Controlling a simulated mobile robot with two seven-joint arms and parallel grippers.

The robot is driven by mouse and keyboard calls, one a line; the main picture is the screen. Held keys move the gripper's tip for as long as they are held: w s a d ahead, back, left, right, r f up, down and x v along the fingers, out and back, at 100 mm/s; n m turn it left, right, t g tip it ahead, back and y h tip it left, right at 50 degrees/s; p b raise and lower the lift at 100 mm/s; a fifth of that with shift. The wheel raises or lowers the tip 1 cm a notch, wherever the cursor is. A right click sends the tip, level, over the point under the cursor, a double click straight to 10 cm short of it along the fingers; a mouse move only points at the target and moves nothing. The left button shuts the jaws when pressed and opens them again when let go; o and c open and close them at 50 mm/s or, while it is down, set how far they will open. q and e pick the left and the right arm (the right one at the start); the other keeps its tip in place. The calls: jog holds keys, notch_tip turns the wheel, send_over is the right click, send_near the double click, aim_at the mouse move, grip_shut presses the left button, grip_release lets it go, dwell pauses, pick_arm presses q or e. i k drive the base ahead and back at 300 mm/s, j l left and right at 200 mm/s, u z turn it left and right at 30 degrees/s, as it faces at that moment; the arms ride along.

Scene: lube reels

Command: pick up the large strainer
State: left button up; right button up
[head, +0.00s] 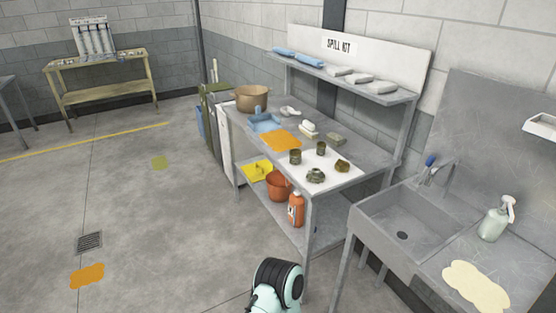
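Several small dark metal parts stand on a white sheet at the near end of the grey workbench in the head view. They are a short cylinder (295,157), a second cylinder (321,148), a wide ribbed round part (315,175) and a brownish part (342,165). One of these may be the large strainer, but they are too small to tell which. Neither gripper shows. Only a black and pale teal link of my own arm shows at the bottom edge, well short of the parts.
The grey workbench (372,152) also holds a brown pot (251,98), blue cloth (264,122) and an orange patch (281,140). An orange bucket (278,186) and bottle (296,209) stand on its lower shelf. A sink (402,225) is at right. Floor at left is mostly open.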

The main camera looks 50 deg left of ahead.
aim_at(294, 156)
jog(key=u, duration=1.4)
